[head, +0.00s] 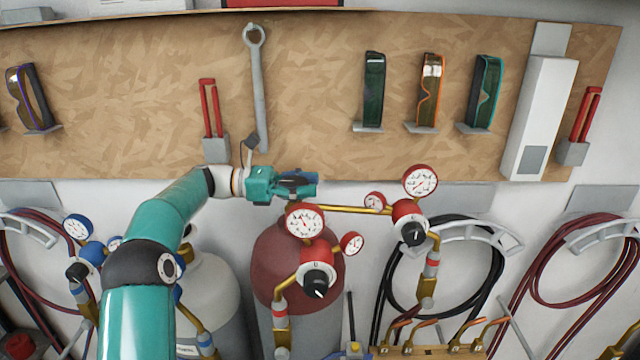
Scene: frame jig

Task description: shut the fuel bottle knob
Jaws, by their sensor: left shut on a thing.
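The fuel bottle is the dark red cylinder (268,262) standing at the middle bottom, with a red regulator and gauges in front of it. My left arm comes in from the lower left. My left gripper (300,187), teal, is at the top of this bottle, just above the large red-rimmed gauge (305,222). It is shut on the knob at the bottle's top, which the fingers mostly hide. How far the knob is turned cannot be seen. My right gripper is not in view.
A black regulator knob (318,285) sits close below. A brass pipe runs right to a second red regulator (409,222). A grey bottle (212,285) stands left, partly behind my arm. Coiled hoses hang on both sides. A wrench (258,95) and goggles hang on the board above.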

